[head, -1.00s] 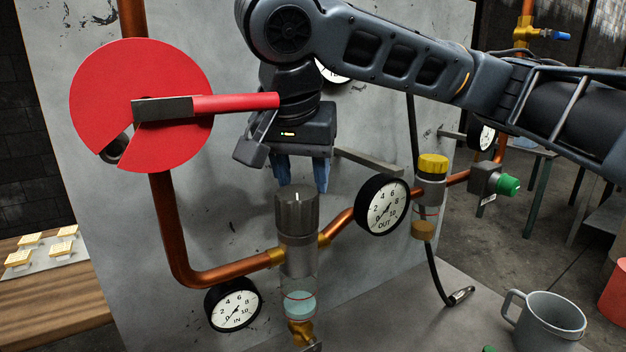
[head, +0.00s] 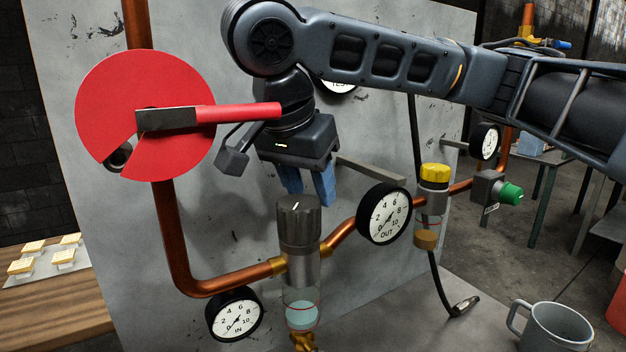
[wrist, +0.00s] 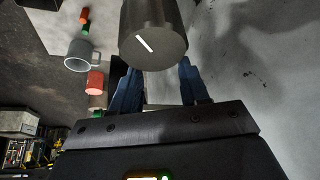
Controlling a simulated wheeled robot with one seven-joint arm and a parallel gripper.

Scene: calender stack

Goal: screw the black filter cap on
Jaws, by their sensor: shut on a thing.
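The black filter cap (head: 298,222) sits upright on top of the grey metal filter housing (head: 301,267). The clear bowl below the housing holds pale liquid. My gripper (head: 307,198) points down at the cap, its blue fingers reaching its upper part from behind. In the wrist view the cap (wrist: 153,35) shows large, with a white mark on its top, and the fingers of my gripper (wrist: 157,70) lie at either side of it. My gripper is shut on the cap. The fingertips are hidden behind the cap.
A red disc with a red lever (head: 237,113) stands left of my wrist. The OUT gauge (head: 384,214) and the yellow-capped unit (head: 434,176) are to the right, the IN gauge (head: 235,314) below left. A grey mug (head: 553,331) stands at lower right.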

